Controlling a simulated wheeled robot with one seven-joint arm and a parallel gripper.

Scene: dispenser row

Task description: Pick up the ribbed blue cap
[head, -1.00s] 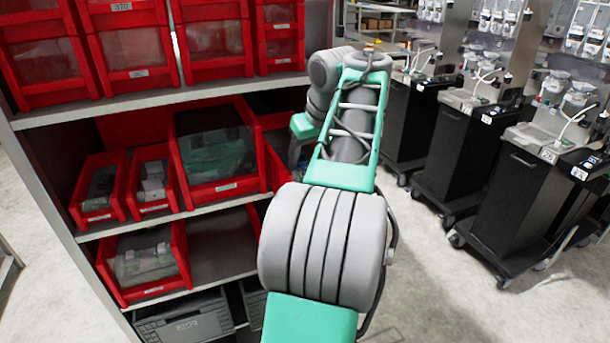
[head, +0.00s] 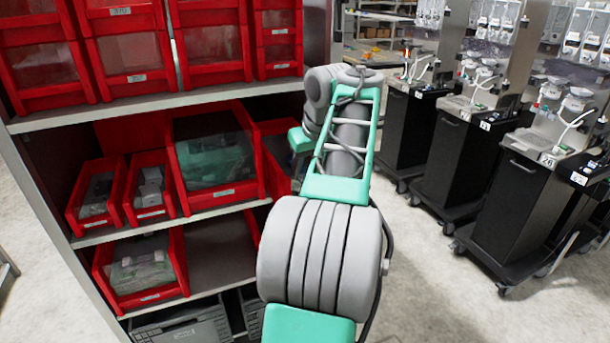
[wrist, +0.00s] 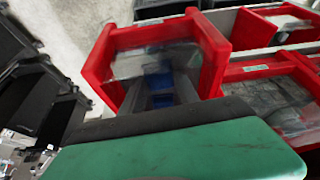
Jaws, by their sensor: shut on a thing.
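My gripper (wrist: 161,88) shows in the wrist view, with its green and black body across the bottom and two grey fingers reaching up over a red bin. The fingers are shut on a small blue thing, taken to be the ribbed blue cap (wrist: 158,68). It is blurred, and its ribs cannot be made out. The red bin (wrist: 103,62) lies behind the fingers, and whether the cap is clear of it cannot be told. In the head view my arm hides the gripper and the cap.
A shelf rack (head: 155,108) with several red bins (head: 222,195) stands at the left. Other red bins (wrist: 262,69) lie close to the right of my gripper in the wrist view. Black wheeled dispenser carts (head: 480,190) stand at the right, with open floor (head: 440,285) before them.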

